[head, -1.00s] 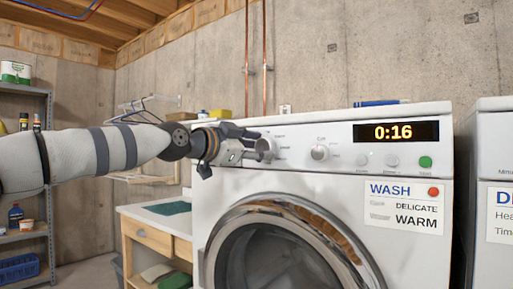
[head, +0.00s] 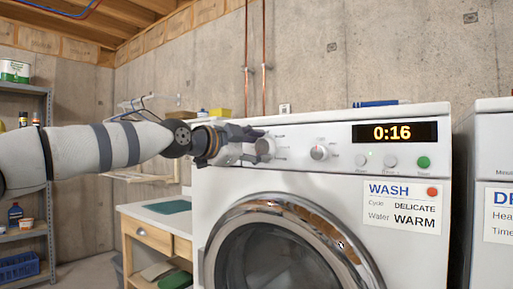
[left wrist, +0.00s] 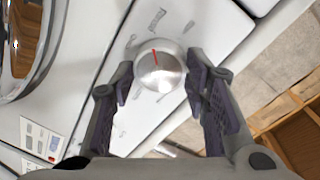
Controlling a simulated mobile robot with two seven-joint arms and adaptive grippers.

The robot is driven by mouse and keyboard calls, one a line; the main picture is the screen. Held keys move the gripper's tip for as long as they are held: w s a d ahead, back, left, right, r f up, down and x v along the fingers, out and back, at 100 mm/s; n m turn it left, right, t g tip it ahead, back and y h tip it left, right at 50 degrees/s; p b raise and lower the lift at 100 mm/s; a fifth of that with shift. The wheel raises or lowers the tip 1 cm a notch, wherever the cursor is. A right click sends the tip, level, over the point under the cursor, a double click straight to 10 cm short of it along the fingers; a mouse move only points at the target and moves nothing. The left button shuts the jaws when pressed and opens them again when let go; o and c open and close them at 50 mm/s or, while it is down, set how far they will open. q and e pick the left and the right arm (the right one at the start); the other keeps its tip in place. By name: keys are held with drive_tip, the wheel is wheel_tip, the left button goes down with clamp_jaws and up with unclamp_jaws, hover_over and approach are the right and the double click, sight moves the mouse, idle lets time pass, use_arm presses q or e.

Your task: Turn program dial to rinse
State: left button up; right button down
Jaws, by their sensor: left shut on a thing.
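The program dial is a round silver knob (head: 265,147) at the left of the white washer's (head: 215,200) control panel. In the left wrist view the dial (left wrist: 160,70) shows a red pointer line towards the top of the picture. My left gripper (head: 258,146) is at this dial, with one finger on each side of it. The panel print around the dial is too small to read. My right gripper is in neither view.
A second knob (head: 320,152), small buttons and a green button (head: 424,162) sit further right. The display (head: 395,133) reads 0:16. A card (head: 402,207) reads WASH, DELICATE, WARM. A wooden table (head: 150,235) and a shelf (head: 48,130) stand left.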

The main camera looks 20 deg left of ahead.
use_arm(q)
drive_tip(key=shift+r, duration=0.2)
drive_tip(key=o, duration=1.1)
drive_tip(key=shift+o, duration=0.2)
drive_tip(key=shift+f, duration=0.1)
drive_tip(key=v, duration=1.2)
